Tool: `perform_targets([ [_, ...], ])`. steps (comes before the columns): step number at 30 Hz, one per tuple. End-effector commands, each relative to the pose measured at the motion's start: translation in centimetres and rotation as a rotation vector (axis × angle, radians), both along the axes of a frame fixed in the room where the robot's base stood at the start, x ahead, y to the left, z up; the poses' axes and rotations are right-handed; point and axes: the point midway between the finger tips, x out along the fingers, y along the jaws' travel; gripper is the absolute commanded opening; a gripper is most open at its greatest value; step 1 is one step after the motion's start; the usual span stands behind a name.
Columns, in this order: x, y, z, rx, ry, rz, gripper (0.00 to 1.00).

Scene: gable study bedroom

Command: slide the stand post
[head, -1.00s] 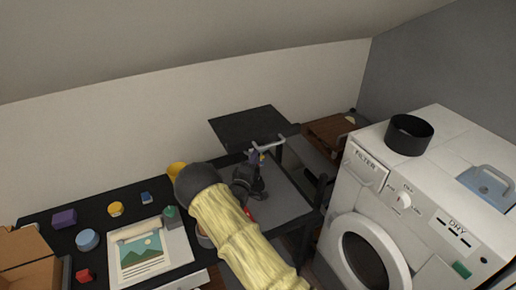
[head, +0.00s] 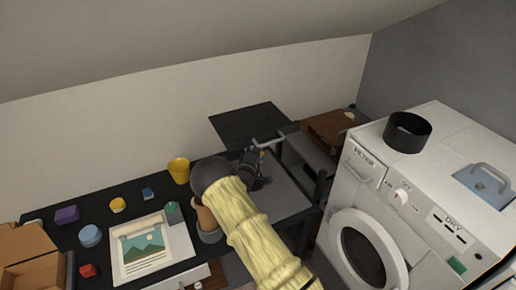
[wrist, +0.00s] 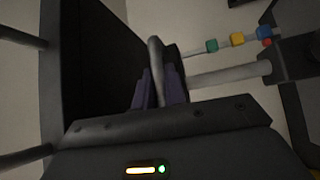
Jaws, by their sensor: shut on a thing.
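A flat black panel (head: 245,124) stands above the back of the desk, with a light grey bar (head: 270,140) at its lower right edge. My gripper (head: 255,154) is at the left end of this bar, at the end of my pale yellow arm. In the wrist view, the purple fingertips of my gripper (wrist: 158,92) are shut on a grey upright bar (wrist: 156,58). A thicker grey rod (wrist: 232,74) runs right from there to a dark block (wrist: 290,58). I cannot tell which of these is the stand post. My wrist hides the stand's lower part in the head view.
A yellow cup (head: 179,171) stands left of my arm. A picture sheet (head: 146,250) and several small coloured objects lie on the black desk (head: 100,208). A white washing machine (head: 425,180) with a black ring (head: 407,133) on top stands at the right.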

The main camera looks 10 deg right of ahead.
Motion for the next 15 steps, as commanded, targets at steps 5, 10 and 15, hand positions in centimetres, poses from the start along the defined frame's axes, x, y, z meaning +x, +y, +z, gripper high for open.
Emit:
perform_targets([
  [5,0.0,0.0,-0.4,0.000,0.001,0.000,0.00],
  [10,-0.1,0.0,-2.0,0.001,0.003,0.000,0.00],
  [15,-0.1,0.0,-3.9,0.001,0.004,0.000,0.00],
])
